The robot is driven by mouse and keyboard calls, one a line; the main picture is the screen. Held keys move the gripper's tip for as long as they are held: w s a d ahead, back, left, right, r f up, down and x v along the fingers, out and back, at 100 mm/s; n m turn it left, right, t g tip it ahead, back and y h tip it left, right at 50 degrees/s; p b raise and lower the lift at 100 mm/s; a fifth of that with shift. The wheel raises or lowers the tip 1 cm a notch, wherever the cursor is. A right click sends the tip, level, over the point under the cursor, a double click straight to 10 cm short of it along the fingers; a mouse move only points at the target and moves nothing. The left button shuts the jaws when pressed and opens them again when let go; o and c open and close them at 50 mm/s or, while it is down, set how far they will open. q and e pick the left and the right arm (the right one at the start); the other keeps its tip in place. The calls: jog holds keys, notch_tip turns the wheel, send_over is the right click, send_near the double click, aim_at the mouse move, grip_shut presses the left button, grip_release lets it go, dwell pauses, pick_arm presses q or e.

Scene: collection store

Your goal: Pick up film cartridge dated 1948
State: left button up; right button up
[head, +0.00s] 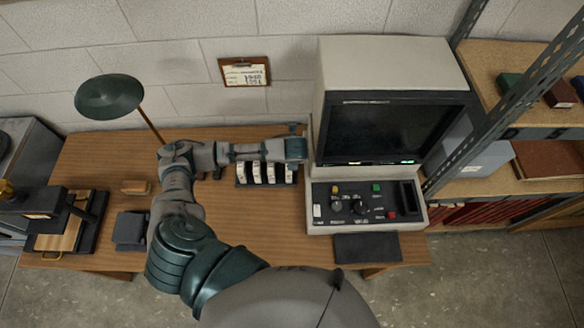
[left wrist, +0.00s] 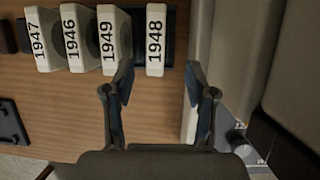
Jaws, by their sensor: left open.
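The film cartridge dated 1948 (left wrist: 155,40) is a white block with black digits, at the right end of a row in the left wrist view. Beside it stand cartridges 1949 (left wrist: 108,40), 1946 (left wrist: 76,38) and 1947 (left wrist: 43,38). They sit in a dark rack (head: 243,182) on the wooden desk in the head view, where their dates are too small to read. My left gripper (left wrist: 160,72) is open and empty, its fingertips just short of 1948 and to either side of it, not touching it. My right gripper is not in view.
A film viewer (head: 345,75) with a control panel (head: 365,205) stands right of the rack, close to my left gripper. A green lamp (head: 110,97) and a splicer-like device (head: 62,228) are on the left. Shelving (head: 510,65) is at right.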

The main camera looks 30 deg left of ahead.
pick_arm(q)
jog(key=x, duration=0.4)
jog(key=shift+s+a+f, duration=0.1)
jog(key=shift+a+f, duration=0.15)
jog(key=shift+f, duration=0.1)
jog(key=shift+a+f, duration=0.35)
jog(key=shift+f, duration=0.25)
jog(key=x, duration=0.4)
jog(key=shift+d, duration=0.3)
jog(key=shift+f, duration=0.35)
jog(key=shift+w+d+f, duration=0.1)
jog(key=shift+w, duration=0.15)
jog(key=shift+d, duration=0.1)
jog(key=c, duration=0.7)
grip_shut()
jog(key=shift+a, duration=0.25)
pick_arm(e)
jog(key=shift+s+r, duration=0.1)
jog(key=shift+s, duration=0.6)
